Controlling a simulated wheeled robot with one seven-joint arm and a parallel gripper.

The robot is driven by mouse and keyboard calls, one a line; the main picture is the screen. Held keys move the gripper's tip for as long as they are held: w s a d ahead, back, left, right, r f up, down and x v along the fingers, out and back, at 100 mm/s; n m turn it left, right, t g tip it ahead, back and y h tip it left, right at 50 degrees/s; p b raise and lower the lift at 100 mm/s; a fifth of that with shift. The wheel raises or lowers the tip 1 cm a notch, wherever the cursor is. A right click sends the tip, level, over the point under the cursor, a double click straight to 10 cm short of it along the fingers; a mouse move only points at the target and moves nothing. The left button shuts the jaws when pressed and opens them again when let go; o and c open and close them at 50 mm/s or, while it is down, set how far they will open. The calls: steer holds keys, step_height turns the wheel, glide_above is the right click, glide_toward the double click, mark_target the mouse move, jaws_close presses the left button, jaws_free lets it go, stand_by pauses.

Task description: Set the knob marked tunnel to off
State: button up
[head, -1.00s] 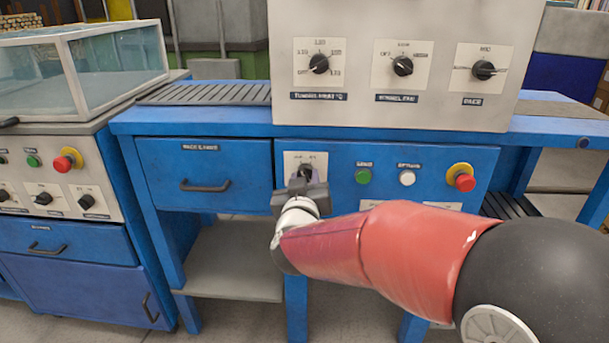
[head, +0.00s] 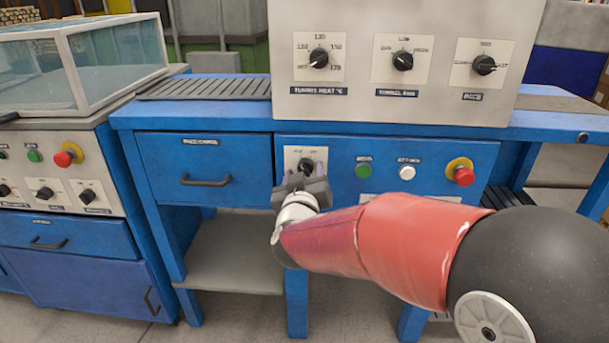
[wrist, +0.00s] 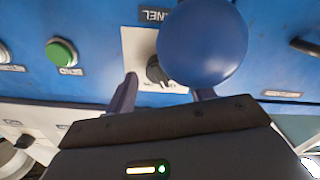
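The dark knob (head: 306,166) sits on a small white plate on the blue front panel. In the wrist view, which is upside down, the knob (wrist: 156,70) lies beyond my fingers, beside a label partly hidden that ends in "NNEL". Its pointer seems to lean toward the upper left as the head view sees it; the small position marks are too blurred to read surely. My gripper (head: 305,178) is just in front of the plate, its fingers spread apart on either side of the knob. The gripper also shows in the wrist view (wrist: 163,95), empty between the fingertips.
A green button (head: 363,171), a white button (head: 407,173) and a red stop button (head: 463,174) are to the right. A drawer (head: 205,171) is left. The grey box (head: 400,105) above carries three other knobs. A rounded blue thing (wrist: 203,42) partly blocks the wrist view.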

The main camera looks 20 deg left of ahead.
steer(key=v, duration=0.7)
steer(key=shift+s+b, duration=0.4)
steer(key=shift+d, duration=0.15)
steer(key=s+d+f+m+g, duration=0.1)
steer(key=s+d+g, duration=0.3)
steer(key=d, duration=0.7)
steer(key=s+d+f+m+g, duration=0.15)
steer(key=s+d+g, duration=0.25)
steer(key=d, duration=0.7)
steer(key=s+d+f+m+g+h, duration=0.4)
steer(key=s+d, duration=0.6)
steer(key=s, duration=0.1)
steer(key=shift+s+d, duration=0.1)
steer(key=shift+s, duration=0.05)
